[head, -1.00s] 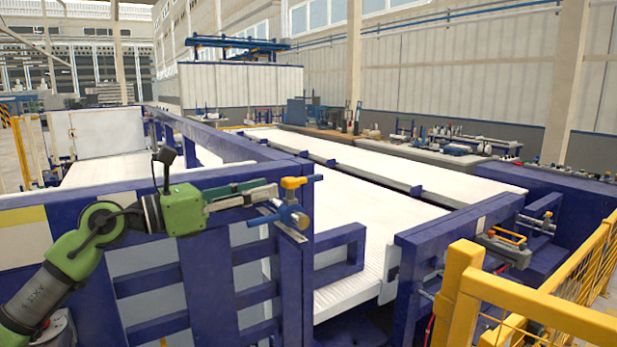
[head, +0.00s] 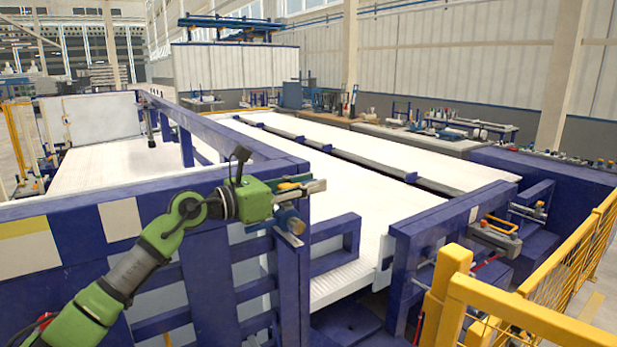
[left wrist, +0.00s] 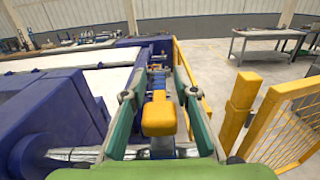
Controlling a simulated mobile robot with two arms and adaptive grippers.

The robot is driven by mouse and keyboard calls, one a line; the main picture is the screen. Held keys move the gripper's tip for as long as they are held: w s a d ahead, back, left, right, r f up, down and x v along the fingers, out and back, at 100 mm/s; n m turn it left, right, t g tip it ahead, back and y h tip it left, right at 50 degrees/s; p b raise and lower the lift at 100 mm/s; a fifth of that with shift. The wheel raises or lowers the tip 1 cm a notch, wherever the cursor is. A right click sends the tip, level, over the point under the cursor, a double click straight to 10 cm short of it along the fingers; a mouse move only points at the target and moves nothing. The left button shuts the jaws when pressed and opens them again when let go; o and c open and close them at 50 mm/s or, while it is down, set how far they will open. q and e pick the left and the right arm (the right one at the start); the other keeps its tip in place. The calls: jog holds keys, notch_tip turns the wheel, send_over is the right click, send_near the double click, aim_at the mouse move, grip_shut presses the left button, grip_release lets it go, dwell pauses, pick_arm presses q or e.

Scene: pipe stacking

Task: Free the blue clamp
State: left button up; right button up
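The blue clamp (head: 290,221) sits at the front corner of the blue frame, just below my left gripper (head: 308,187). Its yellow-orange knob (left wrist: 159,116) shows in the left wrist view, between the two spread green fingers of the left gripper (left wrist: 160,96). A gap shows on each side of the knob, so the gripper is open around it and not gripping. My right gripper is in neither view.
A second clamp-like fixture with a yellow handle (head: 502,227) sits on the right blue post. A yellow fence (head: 530,318) stands at the front right. White-topped beds (head: 370,225) lie behind the frame. A grey table (left wrist: 270,38) stands beyond open floor.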

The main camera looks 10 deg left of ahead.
pick_arm(q)
jog(key=shift+w, duration=0.1)
grip_shut()
